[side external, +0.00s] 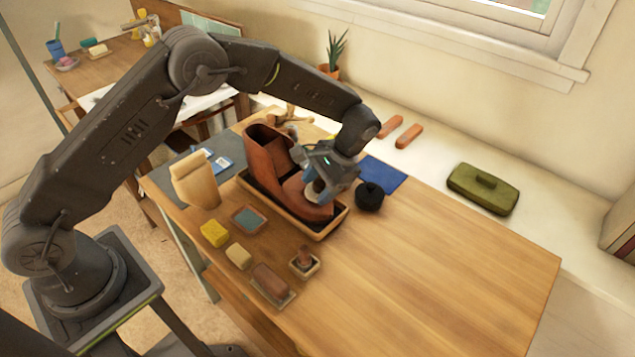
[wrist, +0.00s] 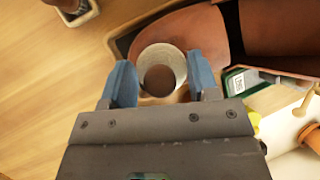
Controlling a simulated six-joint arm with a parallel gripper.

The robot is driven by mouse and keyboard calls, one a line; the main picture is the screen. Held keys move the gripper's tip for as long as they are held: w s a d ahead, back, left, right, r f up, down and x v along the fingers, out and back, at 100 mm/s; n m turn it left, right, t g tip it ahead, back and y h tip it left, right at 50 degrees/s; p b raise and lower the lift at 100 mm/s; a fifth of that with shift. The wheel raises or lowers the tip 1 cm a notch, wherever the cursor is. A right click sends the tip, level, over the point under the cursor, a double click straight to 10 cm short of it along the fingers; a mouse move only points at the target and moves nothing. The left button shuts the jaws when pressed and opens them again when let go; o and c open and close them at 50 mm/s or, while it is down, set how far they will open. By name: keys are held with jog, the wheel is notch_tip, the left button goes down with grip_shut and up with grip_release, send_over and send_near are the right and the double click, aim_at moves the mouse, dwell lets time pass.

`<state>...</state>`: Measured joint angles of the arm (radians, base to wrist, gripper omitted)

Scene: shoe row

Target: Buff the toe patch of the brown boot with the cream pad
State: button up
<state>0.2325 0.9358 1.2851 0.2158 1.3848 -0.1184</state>
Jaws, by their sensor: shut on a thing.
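The brown boot (side external: 268,160) stands in a shallow dark-lined tray (side external: 341,219), its toe toward the front right. My gripper (side external: 318,189) is over the toe, its fingers shut on the round cream pad (side external: 311,187). In the wrist view the pad (wrist: 174,57) is a cream disc with a brown round middle, between the blue fingertips of my gripper (wrist: 160,83). It overlaps the boot's toe (wrist: 196,27) there. The pad looks to be at or just above the leather; I cannot tell whether it touches. No separate toe patch shows; the pad and gripper cover part of the toe.
Left of the tray are a yellow sponge (side external: 214,233), a cream block (side external: 238,255), a brown block (side external: 271,281), a small dish (side external: 304,263) and a beige upright object (side external: 194,180). A black round object (side external: 369,197) stands close right of my gripper. The table's right side is clear.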

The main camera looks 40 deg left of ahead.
jog(key=shift+a+f, duration=0.15)
jog(key=shift+f, duration=0.5)
dwell(1.4)
jog(key=shift+a+r, duration=0.15)
jog(key=shift+a, duration=0.7)
jog(key=shift+d, duration=0.85)
jog(key=shift+a, duration=0.85)
jog(key=shift+d, duration=0.1)
